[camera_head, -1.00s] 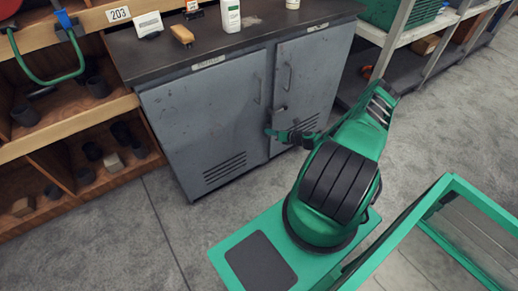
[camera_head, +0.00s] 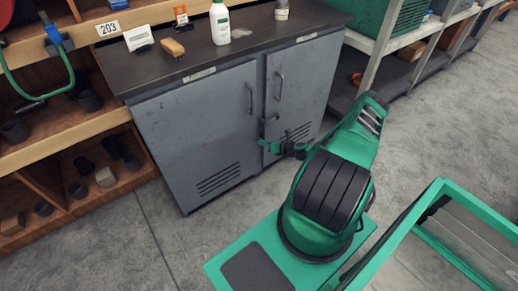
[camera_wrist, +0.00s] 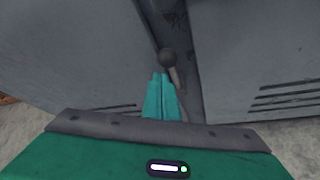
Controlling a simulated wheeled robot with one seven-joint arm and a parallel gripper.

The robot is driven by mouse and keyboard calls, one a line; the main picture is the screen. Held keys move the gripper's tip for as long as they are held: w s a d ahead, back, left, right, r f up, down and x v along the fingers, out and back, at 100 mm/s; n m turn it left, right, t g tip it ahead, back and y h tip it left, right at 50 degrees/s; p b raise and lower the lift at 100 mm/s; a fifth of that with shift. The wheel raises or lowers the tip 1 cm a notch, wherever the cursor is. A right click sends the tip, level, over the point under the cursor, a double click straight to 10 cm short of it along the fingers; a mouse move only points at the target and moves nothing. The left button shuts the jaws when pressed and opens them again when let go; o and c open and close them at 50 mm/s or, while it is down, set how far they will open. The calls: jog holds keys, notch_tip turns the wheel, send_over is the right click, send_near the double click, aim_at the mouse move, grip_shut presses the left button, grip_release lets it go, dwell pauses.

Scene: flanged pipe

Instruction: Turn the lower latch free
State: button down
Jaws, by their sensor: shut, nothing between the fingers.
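A grey two-door cabinet (camera_head: 205,135) stands ahead with both doors shut. A small dark latch (camera_head: 268,119) sits on the seam between the doors, below the door handles. In the wrist view its round knob (camera_wrist: 168,58) and a short lever show just beyond my fingertips. My gripper (camera_head: 265,146) is at the seam, just below the latch. In the wrist view the teal fingers of my gripper (camera_wrist: 160,76) are together and empty, pointing up the seam toward the knob. The lever passes beside or behind the fingertips; I cannot tell whether they touch.
On the cabinet top stand a white bottle (camera_head: 220,24), a brush (camera_head: 173,47), a small sign (camera_head: 139,38) and a jar (camera_head: 282,10). Wooden shelves (camera_head: 75,140) stand at left. A metal rack (camera_head: 372,62) with a green crate (camera_head: 388,14) stands at right.

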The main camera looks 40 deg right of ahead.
jog(key=s+r, duration=0.1)
jog(key=s, duration=0.8)
jog(key=shift+d, duration=0.4)
jog(key=shift+s+r, duration=0.1)
jog(key=shift+r, duration=0.05)
jog(key=s+a+r+n+g, duration=0.2)
jog(key=s+r+n+g, duration=0.15)
jog(key=r+n, duration=0.65)
jog(key=s+a+r+n+g, duration=0.2)
jog(key=a+r+n+g, duration=0.3)
jog(key=r, duration=0.9)
jog(key=s+r+n+g, duration=0.2)
jog(key=r+n+g, duration=0.1)
jog(key=r+n, duration=0.7)
jog(key=s+a+r+n+g+h, duration=0.1)
jog(key=s+a+r+n, duration=0.15)
jog(key=s+r, duration=0.4)
jog(key=s+a+r+n+g+h, duration=0.15)
jog(key=s+a+r, duration=0.25)
jog(key=r, duration=0.6)
jog(key=s+a+r+n, duration=0.2)
jog(key=s+a, duration=0.1)
jog(key=s, duration=0.2)
jog(key=s+a+r+n+t, duration=0.1)
jog(key=s+a+r+n, duration=0.1)
jog(key=s, duration=0.4)
jog(key=shift+s+a+r+n, duration=0.3)
jog(key=shift+a+r, duration=0.2)
jog(key=shift+r, duration=0.05)
